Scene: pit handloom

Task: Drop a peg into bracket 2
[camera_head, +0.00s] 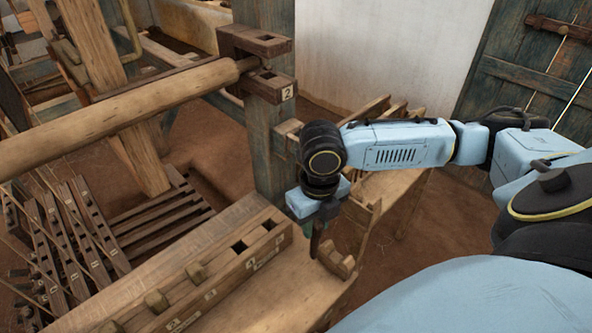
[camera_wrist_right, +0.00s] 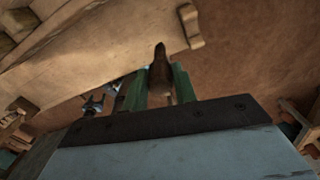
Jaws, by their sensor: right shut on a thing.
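Bracket 2 (camera_head: 268,88) is a dark wooden forked bracket with a small "2" label, fixed to the upright post in the head view. The end of a thick round wooden beam (camera_head: 140,112) sits between its upper and lower arms. My right gripper (camera_head: 319,222) points down, in front of and below the bracket, near the bench. It is shut on a dark brown peg (camera_head: 316,241), whose lower part shows below the fingers. In the right wrist view the same peg (camera_wrist_right: 160,72) stands between the green fingers. I cannot make out my left gripper.
A long wooden block (camera_head: 215,285) with square holes, some filled with pegs (camera_head: 157,301), lies on the bench left of my right gripper. A small wooden rack (camera_head: 340,262) stands close to the gripper. The grey-blue post (camera_head: 262,150) rises just behind it.

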